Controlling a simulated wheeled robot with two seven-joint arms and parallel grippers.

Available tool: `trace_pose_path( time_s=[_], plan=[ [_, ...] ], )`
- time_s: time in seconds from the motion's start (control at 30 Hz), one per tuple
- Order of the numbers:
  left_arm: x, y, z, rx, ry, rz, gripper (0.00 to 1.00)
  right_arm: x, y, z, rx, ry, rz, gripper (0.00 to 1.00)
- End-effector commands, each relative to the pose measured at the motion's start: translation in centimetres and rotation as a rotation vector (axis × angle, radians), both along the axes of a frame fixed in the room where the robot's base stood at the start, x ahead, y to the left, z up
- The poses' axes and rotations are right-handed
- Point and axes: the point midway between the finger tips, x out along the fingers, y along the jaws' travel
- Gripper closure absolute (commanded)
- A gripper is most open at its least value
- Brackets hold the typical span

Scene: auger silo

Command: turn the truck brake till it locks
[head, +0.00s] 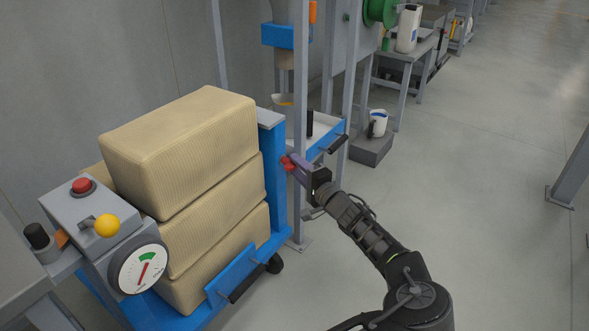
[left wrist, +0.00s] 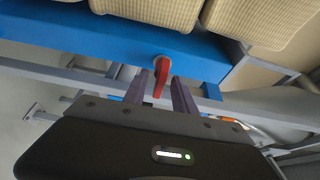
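The truck brake is a small red lever (head: 287,163) on the end of the blue truck frame (head: 275,165), beside the stacked tan blocks. In the left wrist view the fingers (left wrist: 159,88) stand apart on either side of the lever, with a gap showing on both sides. My right gripper is in neither view.
Tan blocks (head: 180,150) are stacked on the truck. A control box with a red button (head: 83,186), yellow knob and dial stands at left. Grey posts (head: 300,90) rise just behind the gripper.

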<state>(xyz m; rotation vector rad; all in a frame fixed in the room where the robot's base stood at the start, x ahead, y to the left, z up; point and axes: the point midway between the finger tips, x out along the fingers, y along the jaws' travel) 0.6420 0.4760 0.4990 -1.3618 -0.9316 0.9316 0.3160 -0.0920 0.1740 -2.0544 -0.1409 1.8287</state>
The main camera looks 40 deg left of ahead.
Motion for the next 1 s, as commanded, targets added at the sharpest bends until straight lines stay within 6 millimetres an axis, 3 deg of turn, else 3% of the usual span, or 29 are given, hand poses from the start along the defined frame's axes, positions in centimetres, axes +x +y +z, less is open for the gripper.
trace_pose_path(
  time_s=[0.17,0.43,0.83,1.0],
  plan=[
    [0.51,1.38,-0.06,0.000,0.000,0.000,0.67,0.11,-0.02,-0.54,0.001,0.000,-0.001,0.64],
    [0.56,1.44,0.06,0.000,0.000,-0.001,0.67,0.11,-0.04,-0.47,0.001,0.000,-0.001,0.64],
    [0.55,1.43,0.03,0.000,0.000,-0.001,1.00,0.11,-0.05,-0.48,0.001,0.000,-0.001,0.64],
    [0.55,1.42,0.02,0.000,0.000,-0.001,1.00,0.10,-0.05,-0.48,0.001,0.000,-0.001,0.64]
  ],
)
